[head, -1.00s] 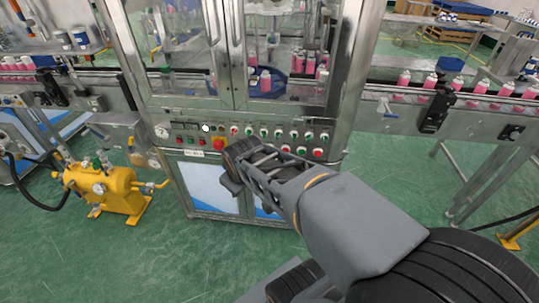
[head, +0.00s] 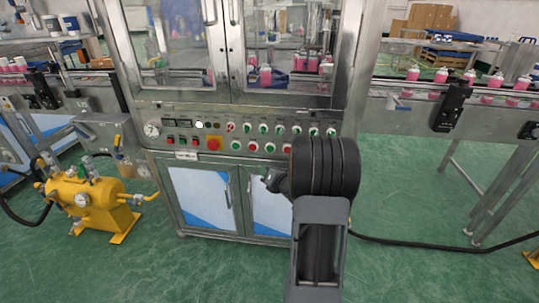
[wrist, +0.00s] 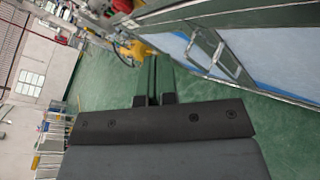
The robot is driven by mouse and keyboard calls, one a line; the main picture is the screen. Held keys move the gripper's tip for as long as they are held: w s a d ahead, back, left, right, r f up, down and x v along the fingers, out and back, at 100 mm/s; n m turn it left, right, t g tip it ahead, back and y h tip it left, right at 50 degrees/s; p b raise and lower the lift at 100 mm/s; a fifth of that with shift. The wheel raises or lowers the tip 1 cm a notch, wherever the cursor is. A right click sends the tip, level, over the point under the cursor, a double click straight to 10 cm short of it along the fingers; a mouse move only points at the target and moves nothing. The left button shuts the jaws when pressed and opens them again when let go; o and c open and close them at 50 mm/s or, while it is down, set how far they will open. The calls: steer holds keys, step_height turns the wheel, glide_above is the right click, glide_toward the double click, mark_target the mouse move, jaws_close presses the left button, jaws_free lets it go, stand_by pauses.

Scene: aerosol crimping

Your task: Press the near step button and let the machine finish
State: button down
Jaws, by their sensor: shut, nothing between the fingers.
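The crimping machine's control panel (head: 222,134) runs across its front below the glass doors, with rows of green and red buttons, a bright white round light (head: 199,125) and a red knob on a yellow plate (head: 213,144). I cannot tell which button is the near step button. In the head view my arm stands in front of the panel's right part and hides most of my gripper. In the wrist view my gripper (wrist: 156,68) is shut and empty, its fingers over green floor beside the blue and white cabinet doors (wrist: 270,55), apart from the panel.
A yellow pump unit (head: 98,205) stands on the floor at the left. Conveyors with pink bottles (head: 441,76) run out both sides of the machine. A black hose (head: 420,244) lies on the floor at the right. The green floor before the cabinet is open.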

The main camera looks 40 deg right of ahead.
mark_target(271, 152)
steer(key=shift+r, duration=0.1)
steer(key=shift+w+d+p, duration=0.75)
steer(key=shift+w+d, duration=2.3)
steer(key=shift+w, duration=0.15)
steer(key=shift+w+d+b, duration=0.35)
steer(key=shift+w+b, duration=0.05)
steer(key=shift+b, duration=0.25)
stand_by(0.6)
steer(key=shift+d+r+b, duration=0.3)
steer(key=shift+r, duration=0.1)
stand_by(0.9)
steer(key=shift+a+f+b, duration=0.2)
steer(key=shift+f+b, duration=0.05)
steer(key=shift+b, duration=0.4)
steer(key=shift+a, duration=0.1)
